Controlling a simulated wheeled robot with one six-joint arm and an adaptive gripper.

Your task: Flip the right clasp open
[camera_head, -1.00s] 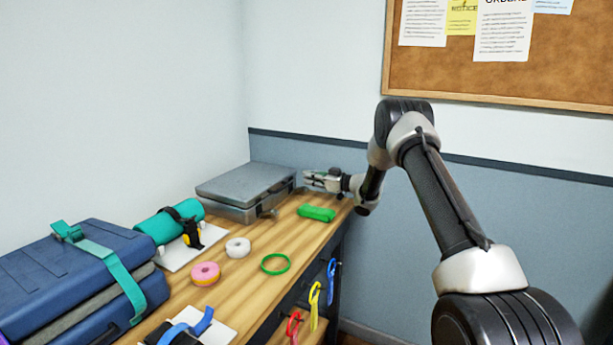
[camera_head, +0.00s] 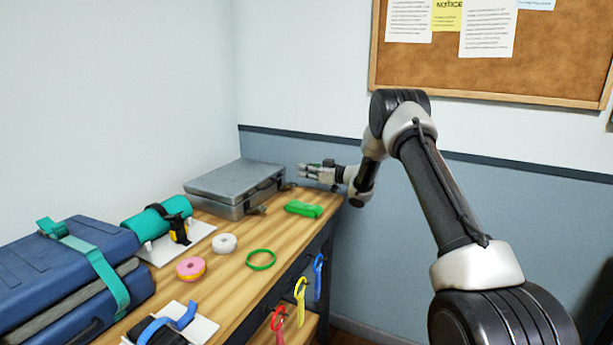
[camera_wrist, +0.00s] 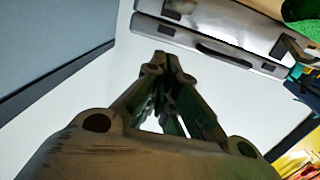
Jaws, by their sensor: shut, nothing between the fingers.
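The grey metal case (camera_head: 232,180) lies closed at the far end of the bench. It also shows at the top right of the wrist view (camera_wrist: 245,38), with its dark handle and fittings. A dark fitting (camera_wrist: 168,30) near the wall-side end of its front looks like the right clasp; whether it is flipped open I cannot tell. A clasp at the other end (camera_wrist: 290,45) sticks out from the front. My gripper (camera_head: 301,171) is shut and empty, just off the case's right end. In the wrist view its fingertips (camera_wrist: 161,62) are below the dark fitting, apparently apart from it.
A folded green strap (camera_head: 304,209) lies on the bench before the case. A blue suitcase (camera_head: 80,262) fills the near left. The wall stands close behind my gripper.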

